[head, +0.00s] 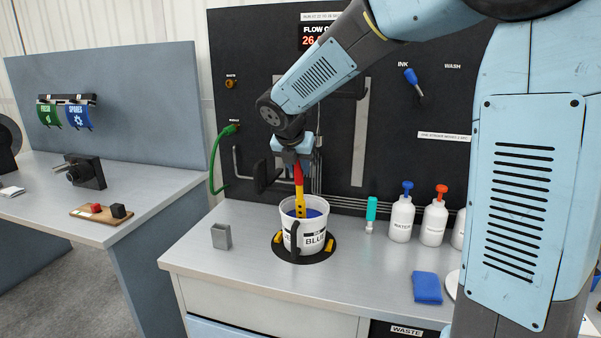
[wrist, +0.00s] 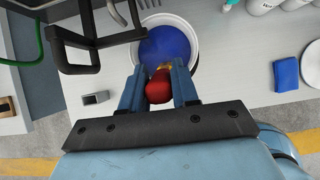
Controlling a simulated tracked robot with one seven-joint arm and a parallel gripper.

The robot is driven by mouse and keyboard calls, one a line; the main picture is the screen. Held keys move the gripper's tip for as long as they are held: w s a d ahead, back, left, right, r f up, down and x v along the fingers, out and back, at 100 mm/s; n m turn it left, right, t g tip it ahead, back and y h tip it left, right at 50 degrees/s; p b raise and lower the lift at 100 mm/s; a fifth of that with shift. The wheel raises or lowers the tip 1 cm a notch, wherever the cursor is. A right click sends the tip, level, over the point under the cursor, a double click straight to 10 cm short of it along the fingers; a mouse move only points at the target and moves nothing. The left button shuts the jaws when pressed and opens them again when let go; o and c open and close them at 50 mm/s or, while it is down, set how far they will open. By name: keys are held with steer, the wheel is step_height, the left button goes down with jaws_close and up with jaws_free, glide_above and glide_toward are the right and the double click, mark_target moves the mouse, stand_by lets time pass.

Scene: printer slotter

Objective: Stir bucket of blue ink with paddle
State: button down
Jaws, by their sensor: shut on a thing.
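A white bucket (head: 304,235) labelled BLUE stands on a round black base (head: 277,247) on the bench, with blue ink (head: 312,212) inside. The paddle (head: 299,187) has a red handle and a yellow lower part. It stands about upright in the bucket, and its lower end is hidden in the bucket. My gripper (head: 292,162) is above the bucket, shut on the red handle. In the wrist view, my gripper (wrist: 158,88) has a finger on each side of the red handle end (wrist: 158,87), with the blue ink (wrist: 165,46) beyond.
A black panel (head: 250,110) with a green hose (head: 215,160) and bent rods stands behind. The front bench is clear.

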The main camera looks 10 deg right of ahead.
steer(key=shift+s+a+r, duration=0.1)
steer(key=shift+s+r, duration=0.1)
steer(key=shift+r, duration=1)
steer(key=shift+s+a+r, duration=0.1)
steer(key=shift+s+r, duration=0.1)
steer(key=shift+r, duration=0.95)
